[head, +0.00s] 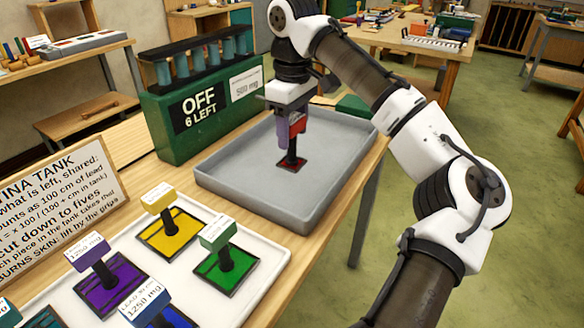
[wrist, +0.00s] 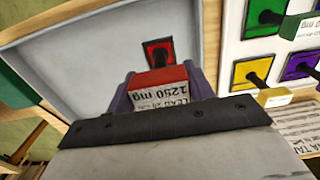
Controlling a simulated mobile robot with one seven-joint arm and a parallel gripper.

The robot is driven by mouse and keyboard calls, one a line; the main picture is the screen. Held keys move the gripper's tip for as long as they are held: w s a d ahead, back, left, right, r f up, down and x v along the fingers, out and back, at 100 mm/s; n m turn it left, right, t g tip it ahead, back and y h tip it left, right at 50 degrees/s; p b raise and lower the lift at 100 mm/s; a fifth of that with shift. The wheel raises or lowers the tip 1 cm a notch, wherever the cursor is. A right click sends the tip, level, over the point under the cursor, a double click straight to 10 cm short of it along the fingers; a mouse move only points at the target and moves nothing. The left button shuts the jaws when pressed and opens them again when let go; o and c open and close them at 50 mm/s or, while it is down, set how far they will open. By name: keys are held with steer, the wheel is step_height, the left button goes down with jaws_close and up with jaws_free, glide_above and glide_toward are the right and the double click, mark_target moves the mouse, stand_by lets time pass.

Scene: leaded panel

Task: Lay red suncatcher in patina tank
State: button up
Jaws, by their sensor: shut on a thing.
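The red suncatcher (head: 291,163) is a small red square with a black border and a black post topped by a red block with a white label. My gripper (head: 291,127) is shut on that block, over the grey patina tank (head: 210,180). The red square also shows in the wrist view (wrist: 159,53), beyond the labelled block (wrist: 160,85) between the fingers. The suncatcher is inside the tank's outline, low near its floor; I cannot tell if it touches the floor.
A green box (head: 205,115) reading "OFF 6 LEFT" stands behind the tank. A white tray (head: 275,262) holds yellow, green, purple and blue suncatchers in front. A wooden sign (head: 60,195) stands at the left. The rest of the tank floor is clear.

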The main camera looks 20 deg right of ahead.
mark_target(293, 118)
step_height(293, 118, down, 9)
steer(key=shift+r+p, duration=0.2)
steer(key=shift+p, duration=0.1)
steer(key=shift+f, duration=0.15)
steer(key=o, duration=1)
step_height(293, 118, up, 12)
steer(key=shift+r, duration=0.15)
